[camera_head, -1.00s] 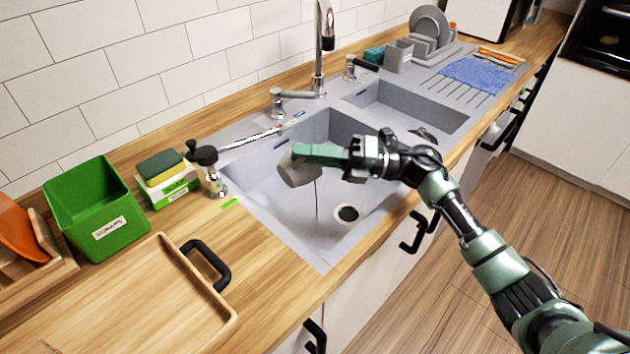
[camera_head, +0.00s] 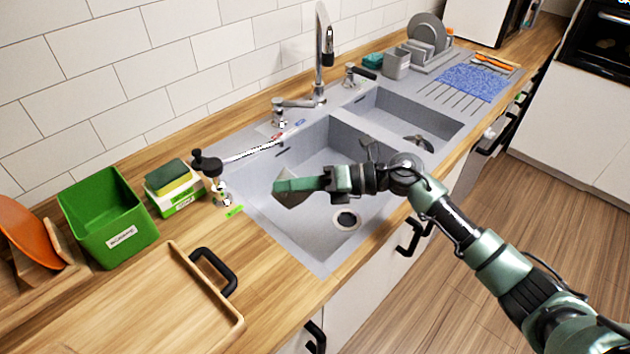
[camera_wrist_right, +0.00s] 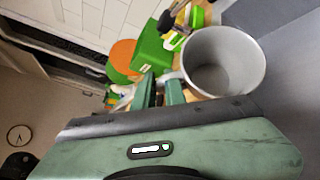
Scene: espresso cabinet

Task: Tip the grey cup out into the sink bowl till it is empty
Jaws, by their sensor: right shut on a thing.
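My right gripper (camera_head: 300,184) is over the large near sink bowl (camera_head: 308,233), shut on the grey cup (camera_head: 289,199). In the head view the cup is tilted and partly hidden by the green fingers. In the right wrist view the grey cup (camera_wrist_right: 224,62) shows its open mouth and bare grey inside walls, with no liquid that I can see. The gripper fingers (camera_wrist_right: 160,88) are at its handle side. No stream falls from the cup now. The drain (camera_head: 346,220) is below and to the right of the cup. My left gripper is not in view.
A green bin (camera_head: 108,218), a sponge box (camera_head: 172,188) and a wooden tray (camera_head: 150,305) are on the left counter. A second basin (camera_head: 405,115) lies beyond.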

